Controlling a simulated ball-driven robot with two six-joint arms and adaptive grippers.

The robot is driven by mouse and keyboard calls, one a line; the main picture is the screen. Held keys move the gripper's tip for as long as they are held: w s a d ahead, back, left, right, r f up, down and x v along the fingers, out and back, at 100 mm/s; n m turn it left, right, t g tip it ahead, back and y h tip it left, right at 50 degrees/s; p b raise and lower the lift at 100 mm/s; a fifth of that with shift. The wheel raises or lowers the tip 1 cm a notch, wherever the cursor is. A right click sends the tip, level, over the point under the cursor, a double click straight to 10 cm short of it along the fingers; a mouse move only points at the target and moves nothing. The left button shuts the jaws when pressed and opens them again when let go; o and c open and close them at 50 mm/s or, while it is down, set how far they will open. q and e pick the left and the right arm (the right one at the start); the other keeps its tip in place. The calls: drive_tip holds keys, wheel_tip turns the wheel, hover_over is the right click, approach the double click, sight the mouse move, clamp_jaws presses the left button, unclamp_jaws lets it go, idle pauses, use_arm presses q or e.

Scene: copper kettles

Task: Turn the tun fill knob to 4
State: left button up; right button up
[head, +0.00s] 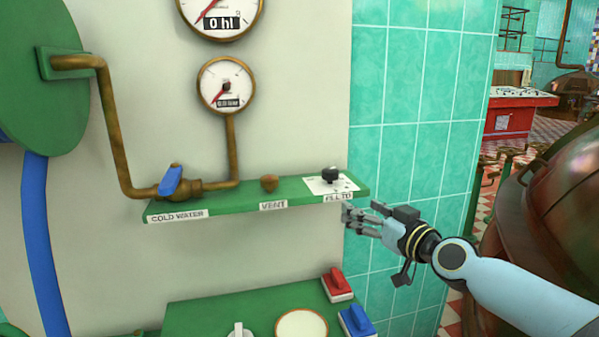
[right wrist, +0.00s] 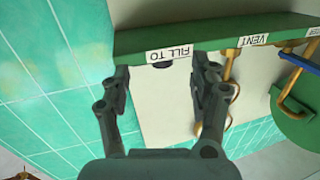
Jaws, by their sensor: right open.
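The tun fill knob (head: 330,175) is black and stands on a white dial plate (head: 318,187) at the right end of the green shelf, above the "FILL TO" label (head: 338,197). The number it points to is too small to read. My right gripper (head: 360,210) is open and empty, just below and to the right of the shelf end, apart from the knob. In the right wrist view its two fingers spread on either side of the upside-down "FILL TO" label (right wrist: 169,54), with the shelf's green edge beyond. The knob's top is hidden there. My left gripper is not in view.
The green shelf (head: 225,200) also carries a blue cold water valve (head: 171,180) and a brass vent knob (head: 269,183). Two gauges hang above. A green panel below has a red switch (head: 337,284) and a blue switch (head: 356,320). A copper kettle (head: 555,215) stands at right.

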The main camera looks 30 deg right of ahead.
approach(336, 175)
drive_tip(key=shift+n, duration=0.3)
drive_tip(key=w+b, duration=0.1)
drive_tip(key=w, duration=0.3)
drive_tip(key=w+b, duration=0.1)
drive_tip(key=w, duration=0.4)
drive_tip(key=shift+w+f, duration=0.2)
drive_tip(key=shift+w, duration=0.8)
drive_tip(key=shift+r, duration=0.1)
